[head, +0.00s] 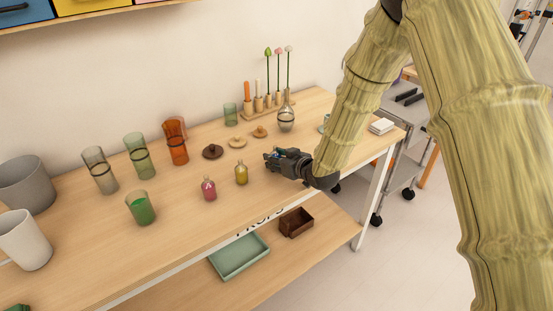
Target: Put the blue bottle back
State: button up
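My gripper (274,157) is low over the wooden tabletop, right of the small yellow bottle (241,174), with its fingers pointing left. A small patch of blue shows at its fingertips. The dark fingers hide most of it, so I cannot tell whether it is the blue bottle or whether the fingers are closed on it. No other blue bottle is clear in view. A small pink bottle (209,189) stands upright left of the yellow one, near the front edge.
Brown and tan lidded pieces (212,152), an orange glass (177,150) and a green tumbler (140,207) stand left of my gripper. A clear vase (286,115) and a candle rack (268,105) stand behind. A green tray (240,257) and brown box (296,222) sit on the lower shelf.

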jog(key=o, duration=0.4)
jog(key=shift+c, duration=0.2)
jog(key=shift+r, duration=0.2)
jog(key=b+v, duration=0.1)
jog(key=v, duration=1.1)
jog(key=shift+f, duration=0.15)
jog(key=shift+s+d, duration=0.1)
